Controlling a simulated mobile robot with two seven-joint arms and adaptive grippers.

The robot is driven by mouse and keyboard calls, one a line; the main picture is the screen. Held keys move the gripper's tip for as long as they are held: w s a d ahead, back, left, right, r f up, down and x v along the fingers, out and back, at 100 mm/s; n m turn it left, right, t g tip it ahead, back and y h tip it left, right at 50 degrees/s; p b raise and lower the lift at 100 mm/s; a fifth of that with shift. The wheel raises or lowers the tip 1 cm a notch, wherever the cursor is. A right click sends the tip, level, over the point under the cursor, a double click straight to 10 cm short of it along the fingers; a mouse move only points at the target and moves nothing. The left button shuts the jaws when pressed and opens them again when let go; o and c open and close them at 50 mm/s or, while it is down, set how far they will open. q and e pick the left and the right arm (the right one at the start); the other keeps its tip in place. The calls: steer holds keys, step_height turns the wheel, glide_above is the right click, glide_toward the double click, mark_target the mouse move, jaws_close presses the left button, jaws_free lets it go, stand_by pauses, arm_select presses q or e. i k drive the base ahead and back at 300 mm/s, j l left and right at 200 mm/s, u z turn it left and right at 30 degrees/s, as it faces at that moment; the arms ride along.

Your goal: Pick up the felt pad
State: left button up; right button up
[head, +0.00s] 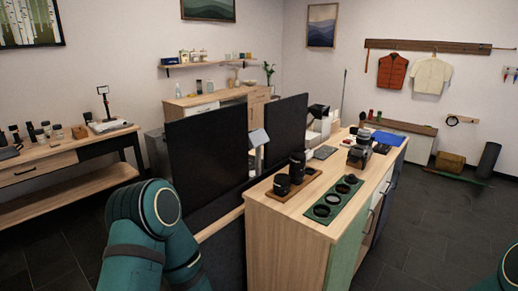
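A green mat (338,209), which may be the felt pad, lies flat on the top of the wooden cabinet (284,216) in front of me. Several dark rings or discs (321,211) rest on it in a row. I cannot tell from its surface whether it is felt. My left arm shows in teal at the lower left, but its gripper is not in view. Only a sliver of my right arm shows at the bottom right corner, and its gripper is not in view.
A wooden tray (310,181) with black lenses (297,167) stands just left of the mat. A camera (360,150) and a blue sheet (388,138) are farther back. Two dark screens (207,155) rise left of the cabinet.

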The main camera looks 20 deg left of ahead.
mark_target(56, 144)
steer(key=i+j+u, duration=0.2)
steer(key=j+u, duration=0.25)
steer(key=i+j+u, duration=0.25)
steer(key=j+u, duration=0.2)
steer(key=i+j+u, duration=0.3)
steer(key=u, duration=0.15)
steer(key=i+j+u, duration=0.45)
steer(key=i+u, duration=0.35)
steer(key=i, duration=0.95)
steer(key=i+z, duration=0.1)
steer(key=i, duration=0.65)
steer(key=i+j+z, duration=0.1)
steer(key=i, duration=0.65)
steer(key=j, duration=0.1)
